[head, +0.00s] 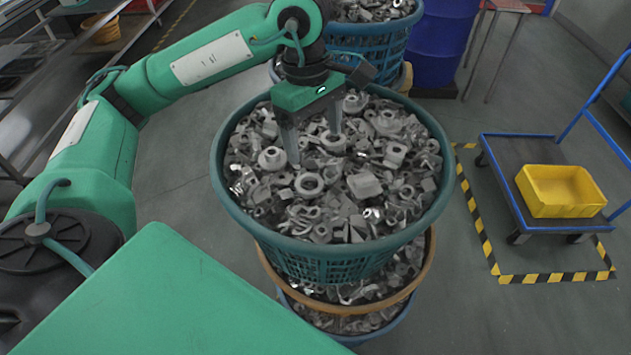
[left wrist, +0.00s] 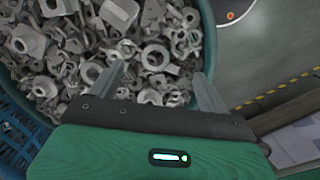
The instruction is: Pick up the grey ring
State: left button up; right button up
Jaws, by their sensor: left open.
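A grey ring (head: 309,184) lies flat on the heap of mixed grey metal parts in the teal basket (head: 223,175). A ring that looks the same shows in the left wrist view (left wrist: 155,57), just beyond the fingertips. My left gripper (head: 314,148) is open and points down at the heap, with its fingers apart. In the head view the ring is slightly below the fingertips and not between them. The left wrist view shows both fingers (left wrist: 160,72) spread, with loose parts beneath. Whether the fingertips touch the parts is unclear. My right gripper is out of view.
Several other round parts crowd the heap, including one by the right finger (head: 333,142). Another filled blue basket (head: 371,45) stands behind. A blue cart (head: 510,208) holding a yellow bin (head: 562,192) stands at right. Floor between is clear.

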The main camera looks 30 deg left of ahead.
pick_arm(q)
jog(key=a+y, duration=0.1)
jog(key=a, duration=0.2)
send_over(309, 188)
jog(key=f, duration=0.5)
jog(key=a+f, duration=0.1)
jog(key=f, duration=0.1)
jog(key=shift+s+f, duration=0.1)
jog(key=shift+f, duration=0.25)
jog(key=shift+d+f+p, duration=0.25)
jog(key=shift+f+p, duration=0.2)
jog(key=shift+p, duration=0.1)
jog(key=f, duration=0.1)
jog(key=f+p, duration=0.1)
jog(key=f, duration=0.1)
jog(key=shift+d+f, duration=0.15)
jog(key=shift+d, duration=0.15)
jog(key=shift+f, duration=0.55)
jog(key=c, duration=1.1)
jog(key=shift+r, duration=0.1)
